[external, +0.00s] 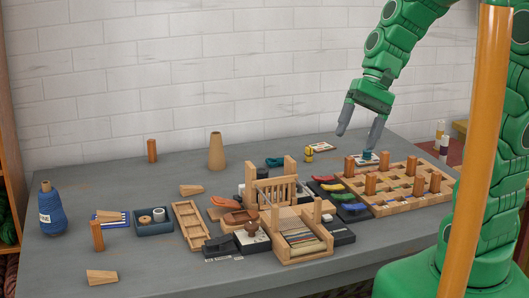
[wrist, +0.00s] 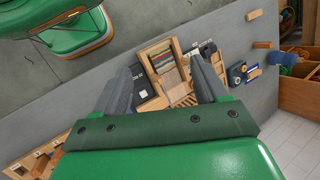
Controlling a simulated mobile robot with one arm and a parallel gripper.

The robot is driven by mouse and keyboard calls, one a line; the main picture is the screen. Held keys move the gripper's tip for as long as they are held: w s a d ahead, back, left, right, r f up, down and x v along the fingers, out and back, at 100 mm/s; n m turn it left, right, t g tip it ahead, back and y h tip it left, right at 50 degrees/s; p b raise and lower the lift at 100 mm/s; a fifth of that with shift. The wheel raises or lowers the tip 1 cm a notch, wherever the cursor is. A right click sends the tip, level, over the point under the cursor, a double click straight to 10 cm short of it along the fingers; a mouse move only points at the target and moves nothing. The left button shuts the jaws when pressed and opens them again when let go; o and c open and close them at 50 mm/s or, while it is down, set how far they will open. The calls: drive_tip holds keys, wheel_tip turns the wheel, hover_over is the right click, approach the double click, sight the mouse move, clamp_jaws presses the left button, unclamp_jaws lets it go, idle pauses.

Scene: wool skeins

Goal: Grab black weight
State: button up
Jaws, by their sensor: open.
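My gripper (external: 357,140) is open and empty, raised above the back right part of the table, behind the pegged wooden rack. In the wrist view its two grey fingers (wrist: 163,82) stand apart, with a small wooden loom (wrist: 163,58) showing between and beyond them. Several black pieces lie around the loom: one at its front left (external: 222,244), one at its right (external: 342,236), and one near the colored pieces (external: 354,213). I cannot tell which of these is the black weight. The loom and fingers hide parts of the dark pieces.
The wooden peg rack (external: 395,207) fills the right of the grey table (external: 140,270). A wooden cone (external: 216,151), an upright wooden block (external: 152,150), a blue tray (external: 153,227) and a blue yarn cone (external: 52,208) stand farther left. The front left table area is mostly clear.

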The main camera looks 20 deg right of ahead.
drive_tip(key=w+a+m+y, duration=0.4)
drive_tip(key=w+a, duration=0.4)
drive_tip(key=w, duration=0.3)
drive_tip(key=m+t+y, duration=0.4)
drive_tip(key=m+t, duration=0.2)
drive_tip(key=m, duration=0.6)
hover_over(267, 170)
drive_tip(key=s+a, duration=0.3)
drive_tip(key=s, duration=0.6)
wheel_tip(267, 170, down, 13)
drive_tip(key=w+d+f+m+t, duration=0.1)
drive_tip(key=w+d+f+m, duration=0.1)
drive_tip(key=f, duration=0.2)
drive_tip(key=w+d+f+m+t+h, duration=0.1)
drive_tip(key=w+d+f+m, duration=0.1)
drive_tip(key=f, duration=0.2)
drive_tip(key=w+d+f+m+t, duration=0.1)
drive_tip(key=w+d+f+m, duration=0.1)
drive_tip(key=w+f, duration=0.1)
drive_tip(key=shift+w+f+h, duration=0.1)
drive_tip(key=shift+f+h, duration=0.2)
drive_tip(key=shift+f, duration=0.5)
drive_tip(key=shift+x, duration=1.45)
drive_tip(key=x, duration=0.3)
drive_tip(key=shift+f, duration=0.1)
drive_tip(key=shift+x, duration=0.9)
drive_tip(key=shift+c, duration=0.3)
